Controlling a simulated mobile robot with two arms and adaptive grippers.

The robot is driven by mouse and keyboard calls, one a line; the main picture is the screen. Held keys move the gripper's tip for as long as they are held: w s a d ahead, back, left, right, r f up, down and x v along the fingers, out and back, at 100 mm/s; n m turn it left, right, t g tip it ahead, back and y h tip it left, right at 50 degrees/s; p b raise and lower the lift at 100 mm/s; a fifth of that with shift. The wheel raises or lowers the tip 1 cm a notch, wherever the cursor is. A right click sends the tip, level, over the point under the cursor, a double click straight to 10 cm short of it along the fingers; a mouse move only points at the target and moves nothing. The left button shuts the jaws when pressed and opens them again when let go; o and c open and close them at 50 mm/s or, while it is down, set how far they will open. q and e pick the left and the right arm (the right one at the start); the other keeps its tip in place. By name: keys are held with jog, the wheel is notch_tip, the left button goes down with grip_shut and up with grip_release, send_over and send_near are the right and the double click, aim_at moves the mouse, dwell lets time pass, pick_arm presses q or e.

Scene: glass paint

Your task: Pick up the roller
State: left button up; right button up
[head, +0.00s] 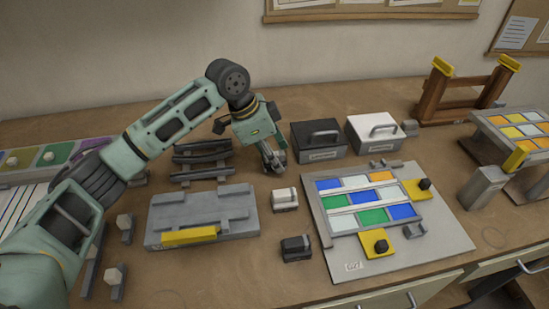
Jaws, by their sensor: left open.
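My left gripper (274,160) hangs over the middle of the table, pointing down, with its fingers apart. It is just left of the black box and behind the small pale block (285,200). A small dark block (296,248) lies nearer the front edge. I cannot tell for sure which thing is the roller; none is plainly a roller at this size. Whatever lies directly under the fingers is partly hidden by them. I see nothing held. My right gripper is out of view.
A black handled box (318,149) and a white handled box (373,143) stand behind. A grey fixture (202,222) with a yellow bar lies left. A coloured glass panel on a grey board (445,240) lies right. A wooden rack (430,95) stands back right.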

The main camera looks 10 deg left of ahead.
aim_at(280, 155)
pick_arm(q)
jog(key=shift+d+f, duration=0.1)
jog(key=shift+f, duration=0.1)
jog(key=c, duration=1.2)
jog(key=shift+o, duration=0.2)
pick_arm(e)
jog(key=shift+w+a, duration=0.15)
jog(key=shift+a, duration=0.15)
pick_arm(q)
jog(key=shift+r, duration=0.1)
jog(key=shift+c, duration=0.2)
jog(key=shift+w+r, duration=0.1)
jog(key=shift+r, duration=0.45)
jog(key=r, duration=0.1)
jog(key=d+r+b, duration=0.1)
jog(key=r, duration=0.1)
jog(key=shift+d+r, duration=0.15)
jog(key=shift+r, duration=0.15)
jog(key=d+r+b, duration=0.1)
jog(key=d+r, duration=0.5)
jog(key=d, duration=0.4)
jog(key=shift+s+d, duration=0.2)
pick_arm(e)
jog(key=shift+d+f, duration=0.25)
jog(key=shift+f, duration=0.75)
pick_arm(q)
jog(key=shift+r, duration=0.1)
